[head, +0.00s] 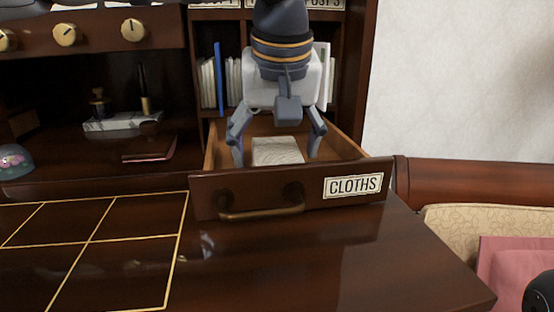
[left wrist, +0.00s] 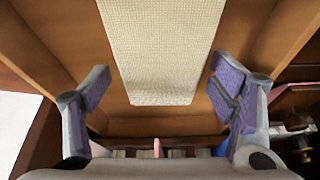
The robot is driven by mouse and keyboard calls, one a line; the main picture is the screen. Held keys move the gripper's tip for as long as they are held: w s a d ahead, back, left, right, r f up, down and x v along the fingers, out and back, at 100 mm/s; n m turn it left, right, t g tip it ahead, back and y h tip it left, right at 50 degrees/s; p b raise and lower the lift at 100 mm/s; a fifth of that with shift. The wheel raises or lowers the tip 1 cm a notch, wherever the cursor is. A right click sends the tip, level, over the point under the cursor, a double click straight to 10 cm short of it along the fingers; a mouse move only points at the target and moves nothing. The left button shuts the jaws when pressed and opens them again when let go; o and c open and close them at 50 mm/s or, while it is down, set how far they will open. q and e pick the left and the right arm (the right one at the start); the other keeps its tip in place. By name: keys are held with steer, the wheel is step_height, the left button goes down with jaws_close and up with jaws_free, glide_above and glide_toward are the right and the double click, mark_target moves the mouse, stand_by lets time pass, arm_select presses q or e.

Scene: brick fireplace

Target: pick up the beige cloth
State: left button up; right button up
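The beige cloth (head: 277,151) lies folded inside an open wooden drawer (head: 240,188) labelled CLOTHS. In the left wrist view the cloth (left wrist: 164,45) is a woven, pale rectangle on the drawer floor, with bare wood on both sides. My left gripper (head: 276,156) reaches down into the drawer from above, its fingers spread on either side of the cloth. In the left wrist view the left gripper (left wrist: 160,88) is open, its purple pads apart and nothing between them; the cloth's near end lies between and below them.
The drawer walls stand close around the gripper. Shelves with books (head: 219,80) rise behind. A dark desk top (head: 300,255) with gold grid lines lies in front, mostly clear. A patterned chair (head: 450,225) with a pink cushion (head: 515,265) is at the right.

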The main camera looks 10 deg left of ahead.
mark_target(276, 147)
arm_select(q)
steer(key=c, duration=1)
steer(key=shift+o, duration=0.2)
steer(key=shift+w+f+b, duration=0.1)
steer(key=shift+f+b, duration=0.05)
steer(key=shift+b, duration=0.2)
step_height(276, 147, up, 11)
steer(key=p, duration=0.1)
steer(key=shift+p, duration=0.3)
arm_select(e)
steer(key=shift+w+r, duration=0.6)
arm_select(q)
steer(key=shift+f, duration=0.1)
